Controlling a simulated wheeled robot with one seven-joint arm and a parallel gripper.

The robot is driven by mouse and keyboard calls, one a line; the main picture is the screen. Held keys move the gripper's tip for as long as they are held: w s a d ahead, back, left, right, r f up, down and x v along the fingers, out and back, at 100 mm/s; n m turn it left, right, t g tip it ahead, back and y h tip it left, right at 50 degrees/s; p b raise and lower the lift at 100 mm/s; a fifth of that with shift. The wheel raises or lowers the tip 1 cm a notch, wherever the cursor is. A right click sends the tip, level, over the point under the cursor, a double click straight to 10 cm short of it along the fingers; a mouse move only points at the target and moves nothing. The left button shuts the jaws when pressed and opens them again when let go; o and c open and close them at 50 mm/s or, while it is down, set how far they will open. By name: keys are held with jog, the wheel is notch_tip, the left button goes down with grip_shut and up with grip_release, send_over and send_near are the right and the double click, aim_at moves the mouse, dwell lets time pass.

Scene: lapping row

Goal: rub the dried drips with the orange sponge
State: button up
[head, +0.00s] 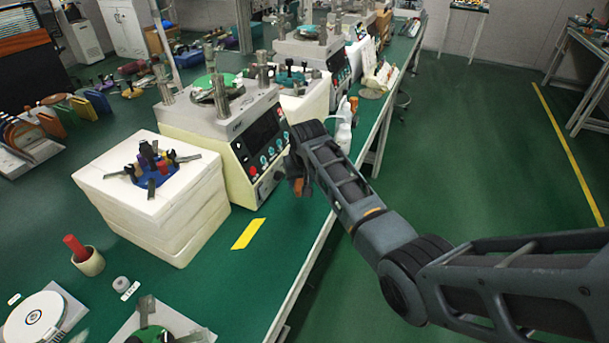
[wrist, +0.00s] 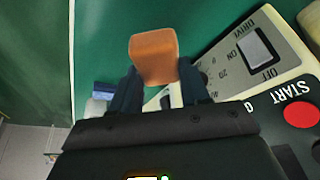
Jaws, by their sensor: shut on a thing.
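The orange sponge (wrist: 154,57) is a small block held between the two dark fingers of my gripper (wrist: 158,84) in the wrist view. In the head view a bit of the sponge (head: 298,187) shows below my gripper (head: 296,172), beside the right front of the cream lapping machine (head: 196,122). In the wrist view the sponge is over green surface, left of the machine's panel with its DRIVE switch (wrist: 257,47) and red START button (wrist: 299,114). I cannot make out any dried drips; my arm hides part of the area. Contact with the machine cannot be told.
A white block stack (head: 150,215) with tools on top stands left of the machine. A yellow strip (head: 248,234) lies on the green bench (head: 225,290) in front. White bottles (head: 343,135) stand behind my arm near the bench edge. The floor at right is clear.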

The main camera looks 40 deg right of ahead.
jog(key=shift+r, duration=1.25)
